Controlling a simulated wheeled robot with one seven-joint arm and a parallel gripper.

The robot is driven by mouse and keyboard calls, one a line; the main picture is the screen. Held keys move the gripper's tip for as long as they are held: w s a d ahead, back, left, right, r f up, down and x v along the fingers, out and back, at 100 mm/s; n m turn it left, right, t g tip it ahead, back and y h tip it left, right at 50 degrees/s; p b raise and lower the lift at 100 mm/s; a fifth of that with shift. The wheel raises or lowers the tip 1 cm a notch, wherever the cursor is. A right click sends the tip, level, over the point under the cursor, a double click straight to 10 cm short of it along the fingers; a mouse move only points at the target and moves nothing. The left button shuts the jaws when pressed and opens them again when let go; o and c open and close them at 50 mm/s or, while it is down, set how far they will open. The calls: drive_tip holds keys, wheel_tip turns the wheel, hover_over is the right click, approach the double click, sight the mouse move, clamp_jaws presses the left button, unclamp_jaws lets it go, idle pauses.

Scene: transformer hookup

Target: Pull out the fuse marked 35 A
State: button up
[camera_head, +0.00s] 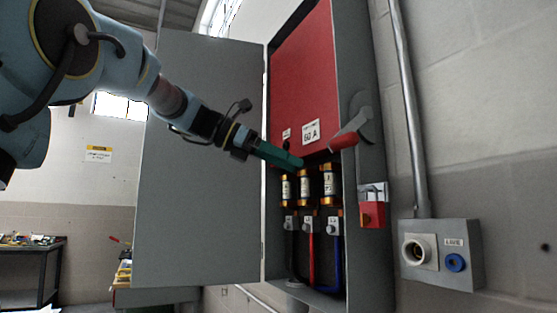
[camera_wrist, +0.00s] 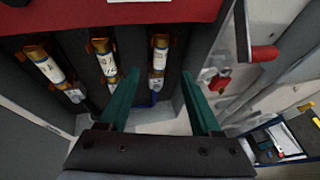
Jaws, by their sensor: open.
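Three cartridge fuses with brass-coloured ends and white labels stand in a row in the open grey cabinet: left (camera_head: 286,188), middle (camera_head: 304,186) and right (camera_head: 329,184). They also show in the wrist view as left (camera_wrist: 45,65), middle (camera_wrist: 107,64) and right (camera_wrist: 159,57). Their ratings are too small to read surely, so I cannot tell which is 35 A. My gripper (camera_head: 299,163) is open and empty, with green fingers near the fuses' upper ends. In the wrist view my gripper (camera_wrist: 160,73) has the right fuse between and beyond its fingertips.
A red cover (camera_head: 302,80) marked 60 A hangs above the fuses. A red-handled lever (camera_head: 343,142) and a red lock (camera_head: 373,213) are on the cabinet's right side. The grey door (camera_head: 205,160) stands open at left. Cables run below the fuses.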

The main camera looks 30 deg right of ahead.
sight(330, 184)
drive_tip(key=p+x, duration=0.2)
drive_tip(key=x, duration=0.7)
drive_tip(key=shift+d, duration=0.1)
clamp_jaws()
idle(0.4)
idle(0.5)
